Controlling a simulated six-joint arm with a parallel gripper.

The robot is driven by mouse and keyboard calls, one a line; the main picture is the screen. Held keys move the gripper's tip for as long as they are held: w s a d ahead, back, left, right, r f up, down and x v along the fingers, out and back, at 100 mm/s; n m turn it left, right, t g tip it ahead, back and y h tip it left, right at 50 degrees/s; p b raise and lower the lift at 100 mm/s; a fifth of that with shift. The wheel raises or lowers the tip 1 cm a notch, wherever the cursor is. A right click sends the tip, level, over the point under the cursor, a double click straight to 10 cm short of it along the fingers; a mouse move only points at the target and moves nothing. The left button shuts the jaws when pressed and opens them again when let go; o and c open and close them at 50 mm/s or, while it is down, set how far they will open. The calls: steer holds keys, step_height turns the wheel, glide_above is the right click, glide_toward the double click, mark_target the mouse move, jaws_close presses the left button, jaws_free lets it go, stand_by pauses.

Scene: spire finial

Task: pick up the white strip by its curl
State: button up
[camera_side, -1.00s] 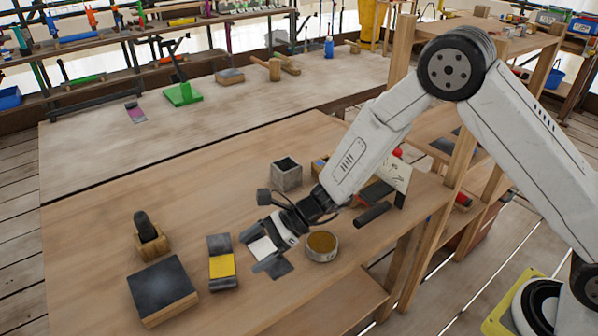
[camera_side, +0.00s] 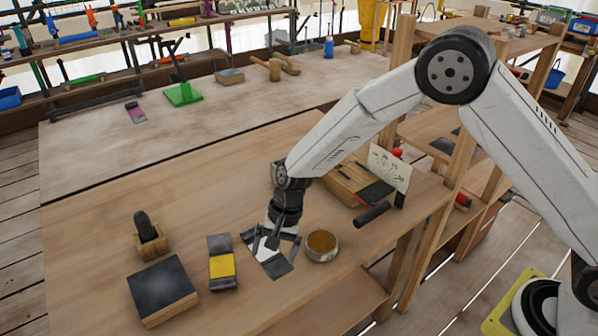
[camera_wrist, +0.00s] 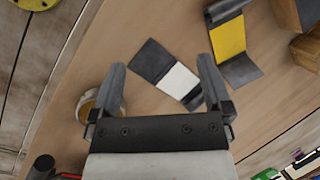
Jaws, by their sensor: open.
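The white strip (camera_wrist: 178,81) is a flat white band with dark grey ends, lying on the wooden table; one dark end (camera_wrist: 153,60) shows clear in the wrist view. In the side view its near dark end (camera_side: 278,268) shows, and my gripper hides part of the rest. My gripper (camera_wrist: 160,78) is open and empty, its fingers apart, pointing down over the strip. In the side view my gripper (camera_side: 272,240) is above the strip's far part. The right finger is close to the strip's other dark end in the wrist view; I cannot tell whether they touch.
A round tin (camera_side: 322,246) stands just right of the strip. A yellow strip with dark ends (camera_side: 222,263) lies to the left, beside a dark-topped block (camera_side: 162,290) and a wooden holder (camera_side: 150,240). A card (camera_side: 389,169) stands at the right.

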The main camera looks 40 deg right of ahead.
mark_target(254, 232)
steer(key=w+d+r+n+t+h, duration=0.2)
steer(key=w+r+n+t+h, duration=0.25)
steer(key=w+n, duration=0.45)
steer(key=shift+m+t+y, duration=0.25)
steer(key=shift+m+t, duration=0.1)
steer(key=shift+m, duration=0.15)
steer(key=x, duration=0.5)
steer(key=shift+s+d+f, duration=0.1)
steer(key=shift+s+f, duration=0.1)
steer(key=shift+s, duration=0.15)
steer(key=shift+x, duration=1.3)
steer(key=shift+f, duration=0.15)
steer(key=shift+x, duration=2.45)
steer(key=shift+w, duration=0.1)
